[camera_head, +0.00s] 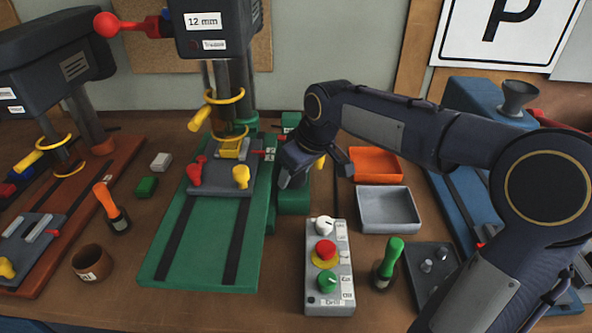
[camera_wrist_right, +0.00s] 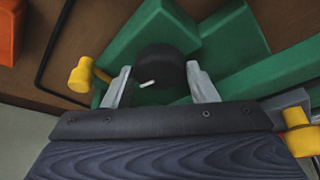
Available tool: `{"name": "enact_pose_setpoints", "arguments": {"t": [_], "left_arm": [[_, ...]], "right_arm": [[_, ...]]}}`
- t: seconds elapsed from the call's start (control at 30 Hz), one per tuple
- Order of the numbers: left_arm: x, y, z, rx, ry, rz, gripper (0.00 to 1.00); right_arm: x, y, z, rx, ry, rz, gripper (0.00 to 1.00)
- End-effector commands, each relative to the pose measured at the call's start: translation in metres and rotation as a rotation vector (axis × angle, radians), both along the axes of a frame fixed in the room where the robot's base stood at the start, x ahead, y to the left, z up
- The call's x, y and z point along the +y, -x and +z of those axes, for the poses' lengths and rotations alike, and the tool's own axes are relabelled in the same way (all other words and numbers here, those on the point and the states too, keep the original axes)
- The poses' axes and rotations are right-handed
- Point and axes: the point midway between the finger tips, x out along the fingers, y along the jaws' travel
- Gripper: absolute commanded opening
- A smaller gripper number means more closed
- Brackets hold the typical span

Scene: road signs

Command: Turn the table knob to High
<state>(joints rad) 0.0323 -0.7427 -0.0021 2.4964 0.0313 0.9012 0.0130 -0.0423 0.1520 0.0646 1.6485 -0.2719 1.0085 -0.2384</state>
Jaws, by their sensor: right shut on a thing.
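A black round knob (camera_wrist_right: 165,62) with a white pointer line sits on a green housing (camera_wrist_right: 235,35) in the right wrist view. My right gripper (camera_wrist_right: 160,82) has one finger on each side of it and is shut on it. In the head view my right gripper (camera_head: 314,172) is over the green block (camera_head: 293,201) at the right side of the green drill press base (camera_head: 205,270), and hides the knob. Small labels (camera_head: 270,155) beside it are too small to read. My left gripper is not in view.
A grey control box (camera_head: 316,296) with white, red and green controls stands in front. Orange (camera_head: 376,164) and grey (camera_head: 390,212) trays lie to the right. A green-handled tool (camera_head: 390,258) stands near the box. A yellow handle (camera_wrist_right: 82,76) is close to my right fingers.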

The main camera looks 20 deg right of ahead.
Motion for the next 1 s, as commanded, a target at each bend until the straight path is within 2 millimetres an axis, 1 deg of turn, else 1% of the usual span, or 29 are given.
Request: {"name": "enact_pose_setpoints", "arguments": {"t": [1.0], "left_arm": [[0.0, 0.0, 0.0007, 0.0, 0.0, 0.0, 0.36]], "right_arm": [[0.001, 0.0011, -0.0013, 0.004, 0.0, -0.154, 0.29]]}}
